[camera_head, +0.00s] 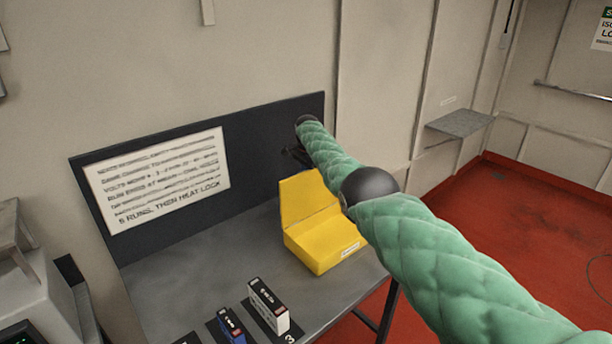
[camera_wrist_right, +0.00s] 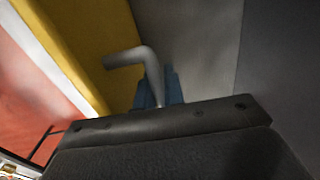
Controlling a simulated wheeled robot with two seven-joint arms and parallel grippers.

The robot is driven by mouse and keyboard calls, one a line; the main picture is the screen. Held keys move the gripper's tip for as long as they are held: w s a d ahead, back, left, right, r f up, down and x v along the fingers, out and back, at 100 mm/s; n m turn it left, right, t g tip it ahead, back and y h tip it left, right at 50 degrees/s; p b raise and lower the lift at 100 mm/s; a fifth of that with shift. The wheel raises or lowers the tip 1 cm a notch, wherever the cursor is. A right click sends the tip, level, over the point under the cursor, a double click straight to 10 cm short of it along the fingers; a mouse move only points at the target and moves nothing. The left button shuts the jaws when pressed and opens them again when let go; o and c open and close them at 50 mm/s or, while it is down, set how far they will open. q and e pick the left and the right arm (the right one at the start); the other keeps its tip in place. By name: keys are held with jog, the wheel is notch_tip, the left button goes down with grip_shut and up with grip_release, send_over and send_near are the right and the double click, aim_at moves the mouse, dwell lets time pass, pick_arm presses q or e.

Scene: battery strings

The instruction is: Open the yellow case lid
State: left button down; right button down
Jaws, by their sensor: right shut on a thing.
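The yellow case (camera_head: 322,247) sits on the grey table with a white label on its front. Its yellow lid (camera_head: 306,198) stands raised at the back, roughly upright. My right gripper (camera_head: 297,156) is a dark shape just above the lid's top edge, partly hidden by my green-sleeved arm. In the right wrist view, a grey bent handle (camera_wrist_right: 152,66) stands beside a yellow surface (camera_wrist_right: 88,40), and my right gripper (camera_wrist_right: 170,88), with blue pads, is shut on it. The arm hides the lid's right side in the head view. My left gripper is not in view.
A dark board with a white notice (camera_head: 158,178) stands behind the grey table (camera_head: 215,262). Several small battery boxes, one white-topped (camera_head: 268,304), stand at the table's front. The table left of the case is clear. A grey wall shelf (camera_head: 460,123) is at the right.

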jog(key=c, duration=1.8)
grip_release()
jog(key=shift+f, duration=0.25)
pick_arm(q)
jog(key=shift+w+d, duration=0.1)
pick_arm(e)
jog(key=shift+o, duration=0.2)
jog(key=shift+d, duration=0.1)
